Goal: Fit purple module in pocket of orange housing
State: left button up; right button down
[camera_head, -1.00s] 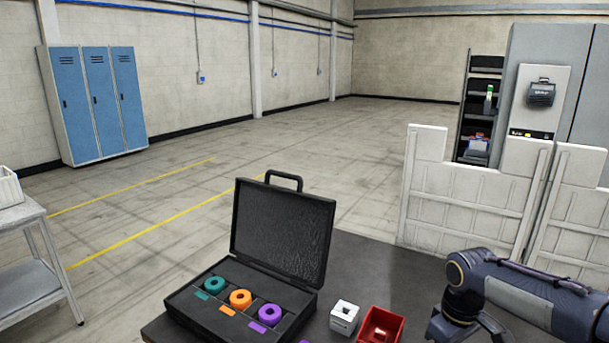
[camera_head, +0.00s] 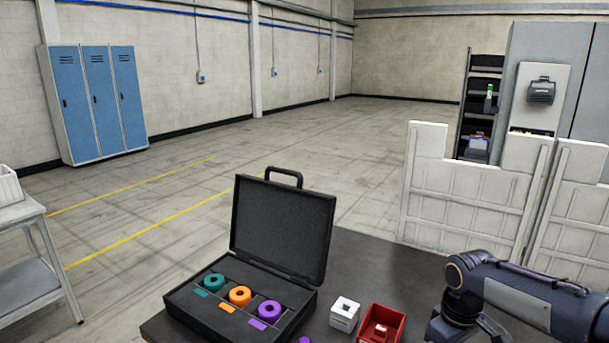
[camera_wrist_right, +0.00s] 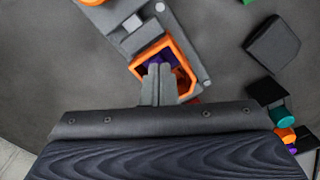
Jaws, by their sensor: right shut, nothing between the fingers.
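In the right wrist view, the orange housing (camera_wrist_right: 174,44) is a hollow, angular orange frame on a grey fixture. The purple module (camera_wrist_right: 153,61) shows as purple inside the frame's opening; my fingers cover much of it, so I cannot tell how deep or level it sits. My right gripper (camera_wrist_right: 158,70) is shut and empty, with its fingertips over that opening. In the head view my right arm comes in at the lower right, and its gripper is out of frame. My left gripper is not in view.
An open black case (camera_head: 192,317) holds teal, orange and purple rings. Beside it on the dark table stand a white box (camera_head: 344,317) and a red bin (camera_head: 395,316). White panels (camera_head: 470,190) stand behind the table. The wrist view shows a second orange part (camera_wrist_right: 94,2) at the top.

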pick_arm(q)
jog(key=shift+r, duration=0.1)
pick_arm(e)
jog(key=shift+r, duration=0.1)
